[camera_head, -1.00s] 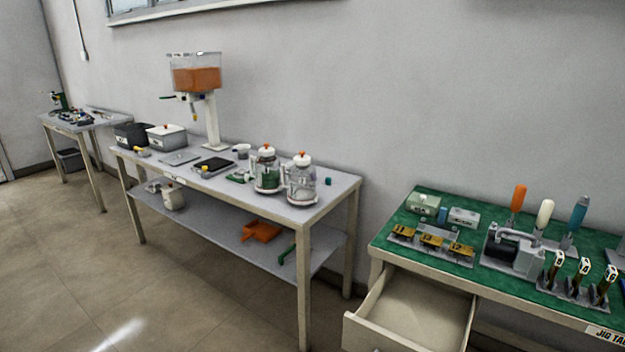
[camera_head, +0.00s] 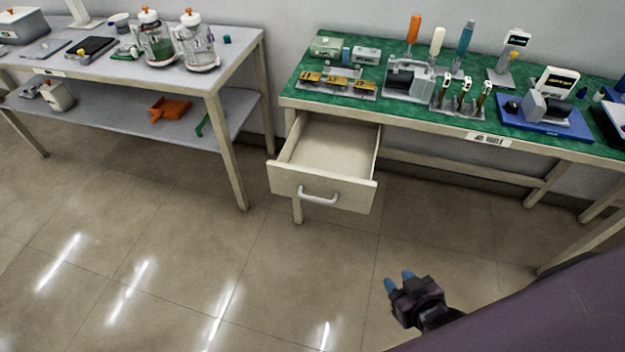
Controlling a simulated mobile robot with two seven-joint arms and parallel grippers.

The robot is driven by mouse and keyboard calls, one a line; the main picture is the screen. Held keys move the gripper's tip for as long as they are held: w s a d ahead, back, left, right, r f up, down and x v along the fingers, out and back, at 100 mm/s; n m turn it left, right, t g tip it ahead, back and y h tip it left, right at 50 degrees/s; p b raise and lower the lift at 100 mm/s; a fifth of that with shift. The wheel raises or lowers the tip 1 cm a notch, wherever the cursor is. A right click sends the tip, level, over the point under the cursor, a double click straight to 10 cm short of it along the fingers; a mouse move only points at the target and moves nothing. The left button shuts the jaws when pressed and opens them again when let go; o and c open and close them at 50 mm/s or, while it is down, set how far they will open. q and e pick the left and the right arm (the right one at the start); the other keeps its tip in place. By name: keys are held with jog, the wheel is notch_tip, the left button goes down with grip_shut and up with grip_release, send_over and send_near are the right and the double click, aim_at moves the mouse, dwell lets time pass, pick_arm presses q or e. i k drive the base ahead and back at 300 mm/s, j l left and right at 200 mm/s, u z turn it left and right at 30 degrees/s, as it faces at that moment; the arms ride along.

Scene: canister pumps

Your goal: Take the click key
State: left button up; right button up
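Several key-like tools are on the green-topped table, and I cannot tell which one is the click key. Upright keys (camera_head: 465,92) with dark and gold bodies and pale tags stand in a grey rack. Gold pieces (camera_head: 337,82) with dark labels lie in a grey holder to the left. My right gripper (camera_head: 398,281) is low at the bottom right, over the floor and well in front of the table. Its blue fingertips are apart, with nothing visible between them. My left gripper is out of view.
An open, empty drawer (camera_head: 325,150) juts out under the green table (camera_head: 400,115). A blue base (camera_head: 545,122) with a grey device is at the right. Orange, white and blue handled tools stand behind. A grey table (camera_head: 232,62) with jars is at the left. The floor in front is clear.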

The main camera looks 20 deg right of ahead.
aim_at(466, 34)
jog(key=z, duration=1.4)
jog(key=i+l+u, duration=0.1)
jog(key=u, duration=0.35)
jog(key=i+l+u, duration=0.1)
jog(key=u, duration=0.3)
jog(key=i+l+u, duration=0.15)
jog(key=l+u, duration=0.15)
jog(key=l, duration=0.25)
jog(key=i+l+u, duration=0.1)
jog(key=l, duration=0.2)
jog(key=i, duration=0.05)
